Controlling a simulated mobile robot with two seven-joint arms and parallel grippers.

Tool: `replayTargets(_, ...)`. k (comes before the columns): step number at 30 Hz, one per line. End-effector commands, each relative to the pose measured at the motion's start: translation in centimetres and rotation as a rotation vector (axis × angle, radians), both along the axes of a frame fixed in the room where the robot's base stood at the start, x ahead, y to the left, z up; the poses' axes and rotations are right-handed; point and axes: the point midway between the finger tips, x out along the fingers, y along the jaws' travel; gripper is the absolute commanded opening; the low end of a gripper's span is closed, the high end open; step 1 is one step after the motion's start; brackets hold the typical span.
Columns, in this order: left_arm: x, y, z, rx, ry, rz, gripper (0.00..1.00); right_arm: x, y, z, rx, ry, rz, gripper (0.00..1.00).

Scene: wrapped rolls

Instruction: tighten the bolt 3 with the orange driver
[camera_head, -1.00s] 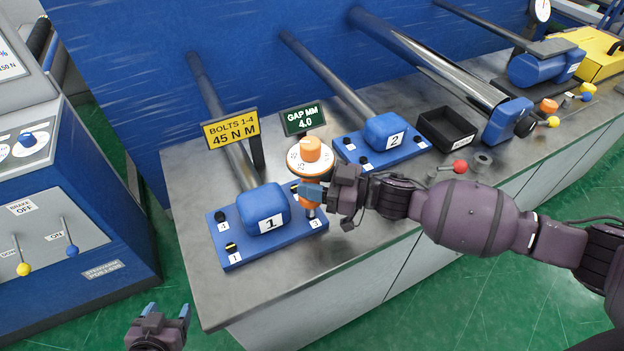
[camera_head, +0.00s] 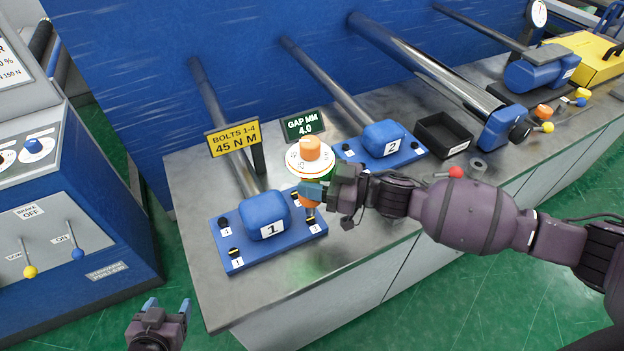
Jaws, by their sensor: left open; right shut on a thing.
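The orange driver (camera_head: 310,150) stands upright with a white dial collar below its orange top. My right gripper (camera_head: 312,193) is shut on its orange body, under the dial. The driver's lower end is over the bolt 3 corner of the blue base plate (camera_head: 240,262), beside the label 3 (camera_head: 314,228). Bolt 3 itself is hidden by the driver and gripper. Blue block 1 (camera_head: 264,215) sits on the plate, with bolt 1 (camera_head: 234,251) at the front left. My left gripper (camera_head: 168,304) is open and empty, off the bench at the lower left.
A yellow sign (camera_head: 233,139) reads BOLTS 1-4, 45 N M. A green display (camera_head: 304,124) reads GAP MM 4.0. Block 2 (camera_head: 383,138), a black tray (camera_head: 428,128) and a red-knobbed lever (camera_head: 456,172) stand to the right. The bench front is clear.

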Motion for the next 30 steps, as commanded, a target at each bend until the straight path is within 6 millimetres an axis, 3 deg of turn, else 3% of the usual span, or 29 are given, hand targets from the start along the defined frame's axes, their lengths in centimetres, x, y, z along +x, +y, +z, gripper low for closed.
replayTargets(9,-0.2,0.0,2.0,0.0,0.006,0.001,0.65,0.0,0.1,2.3,0.003,-0.002,0.002,0.19)
replayTargets(21,-0.7,0.1,2.1,0.0,0.015,0.003,0.65,0.1,0.1,4.5,0.005,-0.005,0.003,0.19)
replayTargets(30,-0.6,0.1,2.1,0.0,0.015,0.003,0.65,0.1,0.1,4.6,0.004,-0.004,0.002,0.19)
